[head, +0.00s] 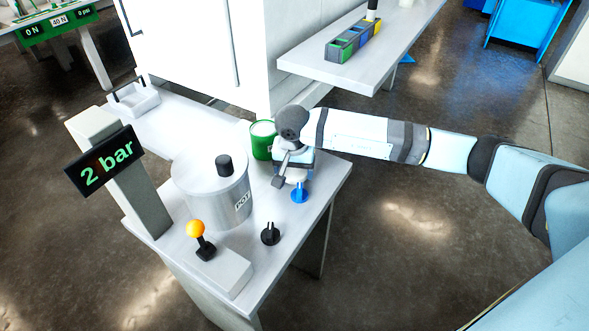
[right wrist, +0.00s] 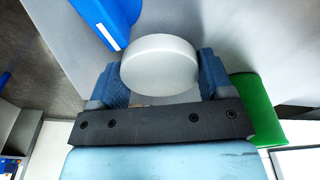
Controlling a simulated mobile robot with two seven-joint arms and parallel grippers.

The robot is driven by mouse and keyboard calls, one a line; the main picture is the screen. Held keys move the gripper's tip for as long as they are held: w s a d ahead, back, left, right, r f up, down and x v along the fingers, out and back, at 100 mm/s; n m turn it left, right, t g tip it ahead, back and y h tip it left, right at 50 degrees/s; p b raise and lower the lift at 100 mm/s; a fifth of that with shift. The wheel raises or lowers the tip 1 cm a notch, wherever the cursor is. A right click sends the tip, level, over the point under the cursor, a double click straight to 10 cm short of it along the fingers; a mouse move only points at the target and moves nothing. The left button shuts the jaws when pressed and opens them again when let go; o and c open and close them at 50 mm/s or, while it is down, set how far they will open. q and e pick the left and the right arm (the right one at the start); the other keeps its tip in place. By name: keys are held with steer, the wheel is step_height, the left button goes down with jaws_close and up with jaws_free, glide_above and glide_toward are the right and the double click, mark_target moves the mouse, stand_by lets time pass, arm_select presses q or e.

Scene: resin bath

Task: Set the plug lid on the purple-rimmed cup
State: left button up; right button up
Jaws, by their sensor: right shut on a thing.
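My right gripper (head: 292,170) is over the bench near its back right corner. In the right wrist view its two blue fingers are shut on a pale round disc (right wrist: 160,64), which may be the plug lid. The disc also shows under the gripper in the head view (head: 297,175). A blue piece (head: 299,194) stands just below the disc; I cannot tell whether they touch. No cup with a purple rim can be made out. My left gripper is not in view.
A green container (head: 262,141) with a white top stands just left of the gripper. A metal pot (head: 212,195), an orange-knobbed lever (head: 196,230) and a black knob (head: 270,234) are on the bench. A 2 bar display (head: 105,160) stands left. A shelf (head: 375,55) holds a colored box (head: 352,42).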

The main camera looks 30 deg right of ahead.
steer(key=shift+f, duration=0.1)
steer(key=o, duration=1)
steer(key=shift+c, duration=0.2)
